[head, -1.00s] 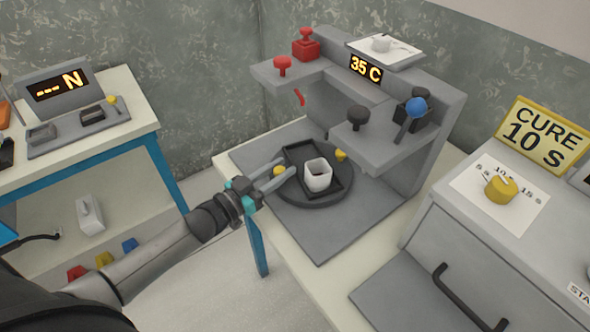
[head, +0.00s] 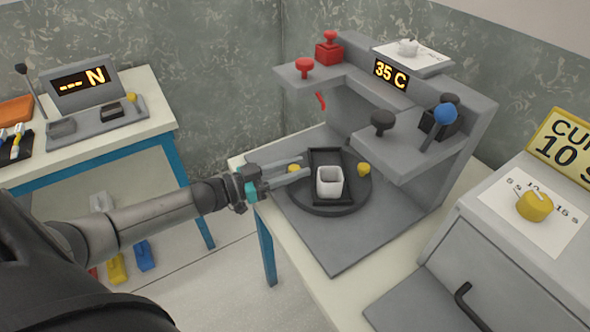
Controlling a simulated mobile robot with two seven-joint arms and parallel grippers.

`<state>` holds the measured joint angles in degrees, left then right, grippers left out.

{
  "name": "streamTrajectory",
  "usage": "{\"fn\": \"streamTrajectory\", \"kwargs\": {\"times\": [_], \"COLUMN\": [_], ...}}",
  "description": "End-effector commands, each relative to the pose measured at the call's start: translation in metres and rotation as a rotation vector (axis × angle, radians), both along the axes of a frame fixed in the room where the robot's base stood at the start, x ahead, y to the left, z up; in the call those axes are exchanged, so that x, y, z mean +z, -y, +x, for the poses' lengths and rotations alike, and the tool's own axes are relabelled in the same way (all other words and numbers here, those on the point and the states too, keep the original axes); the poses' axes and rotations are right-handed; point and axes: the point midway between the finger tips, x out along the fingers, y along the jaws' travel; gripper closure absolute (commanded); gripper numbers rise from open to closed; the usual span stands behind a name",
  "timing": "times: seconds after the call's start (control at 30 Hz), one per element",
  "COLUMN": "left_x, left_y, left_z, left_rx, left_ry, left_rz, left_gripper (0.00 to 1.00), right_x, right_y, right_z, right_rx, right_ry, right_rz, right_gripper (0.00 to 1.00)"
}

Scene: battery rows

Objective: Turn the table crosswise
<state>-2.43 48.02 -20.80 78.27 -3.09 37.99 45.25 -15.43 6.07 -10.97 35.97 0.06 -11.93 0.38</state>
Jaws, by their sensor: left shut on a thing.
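The round dark turntable (head: 309,203) sits on a grey base plate under the press. It carries a black tray (head: 319,155) whose long side runs up and down in the picture, with a white square cup (head: 330,182) in it. Two yellow knobs stand at its rim, one at left (head: 293,168) and one at right (head: 364,169). My left gripper (head: 303,167) reaches in from the left and is shut on the left yellow knob, which shows between its fingers. My right gripper is not in view.
The press has shelves with red knobs (head: 304,67), a black knob (head: 383,122) and a blue-balled lever (head: 444,114) above and right of the turntable. A curing box with a yellow dial (head: 534,205) stands at right. The base plate's front (head: 335,245) is clear.

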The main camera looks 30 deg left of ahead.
Motion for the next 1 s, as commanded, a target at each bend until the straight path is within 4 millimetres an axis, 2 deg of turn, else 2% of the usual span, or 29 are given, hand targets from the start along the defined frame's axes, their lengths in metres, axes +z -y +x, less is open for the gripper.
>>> {"fn": "streamTrajectory", "kwargs": {"times": [0.3,0.33,0.57,0.87,1.0], "left_x": [-0.0009,-0.0009,-0.0006,-0.0003,-0.0003], "left_y": [-0.0003,-0.0003,-0.0001,-0.0008,-0.0068], "left_z": [-0.0003,-0.0002,-0.0002,-0.0012,-0.0095], "left_rx": [0.000,0.000,0.000,0.000,0.001], "left_ry": [-0.003,-0.003,-0.002,-0.001,-0.003], "left_rz": [0.001,0.001,0.000,0.001,0.001], "left_gripper": [1.00,0.65,0.39,0.37,0.37], "right_x": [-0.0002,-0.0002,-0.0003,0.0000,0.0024], "right_y": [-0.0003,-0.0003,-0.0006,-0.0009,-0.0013], "right_z": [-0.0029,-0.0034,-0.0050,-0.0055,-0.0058], "right_rx": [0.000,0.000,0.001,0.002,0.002], "right_ry": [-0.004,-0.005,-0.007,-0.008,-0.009], "right_rz": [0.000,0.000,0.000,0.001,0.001], "right_gripper": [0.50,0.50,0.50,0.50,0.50]}}
